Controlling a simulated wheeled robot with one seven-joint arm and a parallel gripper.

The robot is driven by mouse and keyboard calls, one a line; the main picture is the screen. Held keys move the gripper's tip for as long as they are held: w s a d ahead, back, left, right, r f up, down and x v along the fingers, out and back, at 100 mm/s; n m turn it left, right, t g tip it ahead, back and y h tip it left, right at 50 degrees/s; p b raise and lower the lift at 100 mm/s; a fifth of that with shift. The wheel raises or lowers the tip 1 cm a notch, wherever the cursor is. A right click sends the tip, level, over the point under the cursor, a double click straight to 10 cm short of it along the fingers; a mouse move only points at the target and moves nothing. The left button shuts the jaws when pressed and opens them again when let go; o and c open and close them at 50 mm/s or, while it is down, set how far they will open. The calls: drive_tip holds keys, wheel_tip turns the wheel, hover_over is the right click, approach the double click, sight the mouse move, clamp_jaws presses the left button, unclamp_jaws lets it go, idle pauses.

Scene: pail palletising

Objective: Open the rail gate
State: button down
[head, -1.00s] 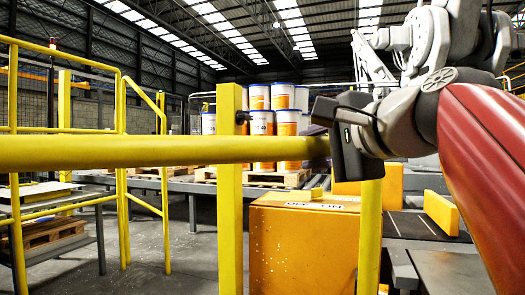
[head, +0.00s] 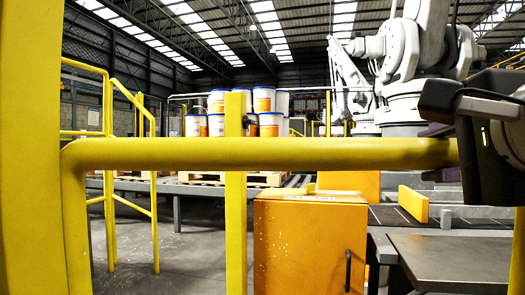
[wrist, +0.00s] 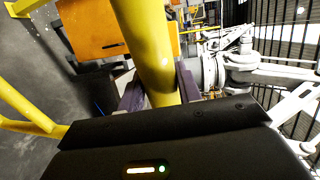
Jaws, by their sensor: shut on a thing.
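The rail gate (head: 300,153) is a thick yellow bar. It runs level across the head view, with a bend down at its left end beside a wide yellow post (head: 28,150). My gripper (head: 440,150) is at the bar's right end in the head view. In the wrist view, the two dark fingers of my gripper (wrist: 160,88) lie on either side of the yellow bar (wrist: 150,50), shut on it. The bar's right end is partly hidden by my gripper. A thinner yellow post (head: 236,220) with a black knob stands behind the bar.
An orange cabinet (head: 310,245) stands behind the bar. Pails (head: 264,100) are stacked on a pallet at the back. A white robot arm (head: 405,80) stands at the back right. A grey table (head: 455,265) is at lower right.

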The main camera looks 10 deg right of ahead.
drive_tip(key=shift+f, duration=0.1)
drive_tip(key=c, duration=1)
unclamp_jaws()
drive_tip(key=shift+o, duration=0.2)
drive_tip(key=v, duration=0.8)
